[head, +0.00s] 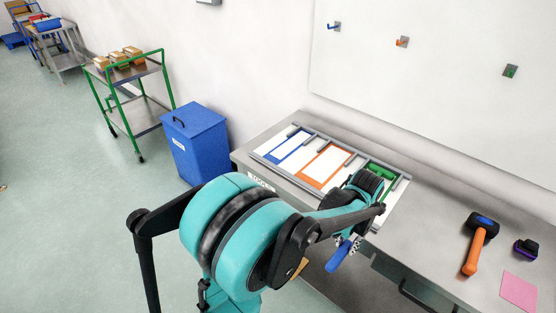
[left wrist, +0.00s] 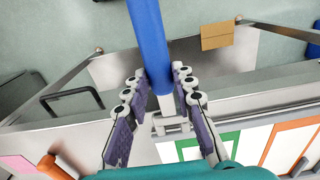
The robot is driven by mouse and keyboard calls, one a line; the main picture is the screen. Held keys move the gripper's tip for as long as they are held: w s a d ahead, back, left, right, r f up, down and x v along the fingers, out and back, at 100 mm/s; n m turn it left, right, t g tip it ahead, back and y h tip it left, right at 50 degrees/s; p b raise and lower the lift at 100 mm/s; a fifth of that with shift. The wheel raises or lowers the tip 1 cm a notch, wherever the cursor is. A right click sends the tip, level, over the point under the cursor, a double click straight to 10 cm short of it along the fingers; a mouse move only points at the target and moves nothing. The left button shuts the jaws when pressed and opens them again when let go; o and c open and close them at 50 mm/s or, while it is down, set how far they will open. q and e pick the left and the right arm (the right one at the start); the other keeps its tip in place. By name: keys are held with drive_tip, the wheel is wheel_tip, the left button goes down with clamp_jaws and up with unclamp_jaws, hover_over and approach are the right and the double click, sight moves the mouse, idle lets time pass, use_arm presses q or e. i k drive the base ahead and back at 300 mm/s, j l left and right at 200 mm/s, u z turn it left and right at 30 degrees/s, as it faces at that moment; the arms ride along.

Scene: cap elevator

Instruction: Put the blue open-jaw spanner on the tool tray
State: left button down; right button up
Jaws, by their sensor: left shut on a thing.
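My left gripper (head: 350,243) is shut on the blue open-jaw spanner (head: 338,256) and holds it in front of the bench's front edge. In the left wrist view the spanner's blue handle (left wrist: 150,40) points away between the fingers (left wrist: 168,105), and its grey metal end lies between them. The tool tray (head: 262,152) lies on the bench with blue, orange and green outlined spaces. My arm covers part of its right end. The tray's green and orange spaces show in the left wrist view (left wrist: 252,142). My right gripper is not in view.
An orange-handled mallet (head: 474,255), a dark purple item (head: 525,249) and a pink sheet (head: 519,290) lie on the bench to the right. A blue bin (head: 195,145) stands left of the bench. The wall board has blue, orange and green hooks (head: 402,41).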

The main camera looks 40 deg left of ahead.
sight(290, 146)
drive_tip(key=j, duration=0.65)
drive_tip(key=k+j+z, duration=0.15)
drive_tip(key=j, duration=0.5)
drive_tip(key=k+j, duration=0.1)
drive_tip(key=j, duration=0.55)
drive_tip(key=i+j, duration=0.15)
drive_tip(key=j, duration=0.15)
drive_tip(key=i+j+z, duration=0.1)
drive_tip(key=j, duration=0.25)
drive_tip(key=i+j, duration=0.2)
drive_tip(key=j, duration=0.15)
drive_tip(key=i+j+z, duration=0.15)
drive_tip(key=j, duration=0.15)
drive_tip(key=i, duration=0.25)
